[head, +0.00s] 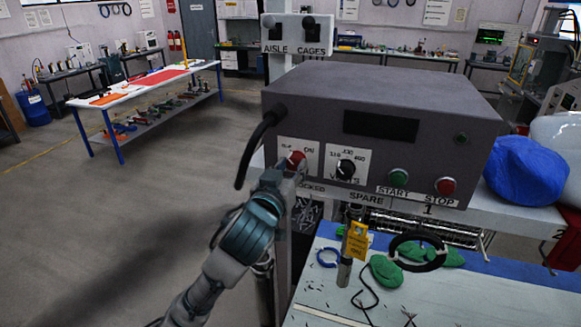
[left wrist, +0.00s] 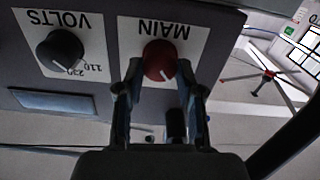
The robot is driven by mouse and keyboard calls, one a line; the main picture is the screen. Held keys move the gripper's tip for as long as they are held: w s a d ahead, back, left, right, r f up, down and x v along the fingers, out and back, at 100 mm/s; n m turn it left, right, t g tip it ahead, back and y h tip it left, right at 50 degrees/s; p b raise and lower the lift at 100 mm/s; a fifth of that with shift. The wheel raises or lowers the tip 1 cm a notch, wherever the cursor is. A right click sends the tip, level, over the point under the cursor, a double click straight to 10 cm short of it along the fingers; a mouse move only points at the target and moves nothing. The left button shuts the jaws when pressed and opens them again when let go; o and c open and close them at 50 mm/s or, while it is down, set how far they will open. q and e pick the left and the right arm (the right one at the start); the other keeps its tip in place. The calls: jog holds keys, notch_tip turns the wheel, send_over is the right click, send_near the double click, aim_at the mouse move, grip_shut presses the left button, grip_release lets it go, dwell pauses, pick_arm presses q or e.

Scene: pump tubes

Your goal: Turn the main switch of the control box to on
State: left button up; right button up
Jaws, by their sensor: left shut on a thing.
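The grey control box (head: 385,120) fills the middle of the head view. Its red main switch (head: 296,158) is at the left of the front panel, partly covered by my left gripper (head: 290,170). The ON label shows to the knob's right. In the left wrist view the panel appears upside down, with the red main switch (left wrist: 159,60) under the word MAIN. Its white mark points down and slightly right there. The fingers of my left gripper (left wrist: 158,80) are closed on the knob from both sides. My right gripper is not in view.
Beside the switch is the black volts knob (head: 346,169), then the green start button (head: 399,177) and the red stop button (head: 446,186). A black cable (head: 258,145) loops from the box's left side. A bench (head: 430,300) with green pieces and a black ring lies below.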

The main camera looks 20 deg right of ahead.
pick_arm(q)
jog(key=m+p, duration=0.1)
jog(key=m, duration=0.3)
jog(key=shift+p, duration=0.3)
jog(key=m+p, duration=0.1)
jog(key=m, duration=0.3)
jog(key=shift+m+p, duration=0.35)
jog(key=shift+m, duration=0.05)
jog(key=m+p, duration=0.1)
jog(key=m, duration=0.3)
jog(key=shift+p, duration=0.35)
jog(key=shift+d+f+m+p, duration=0.15)
jog(key=shift+m+p, duration=0.45)
jog(key=shift+m, duration=1.2)
jog(key=shift+f+m, duration=0.1)
jog(key=shift+m, duration=0.2)
jog(key=o, duration=1.2)
jog(key=shift+c, duration=0.2)
jog(key=shift+d, duration=0.1)
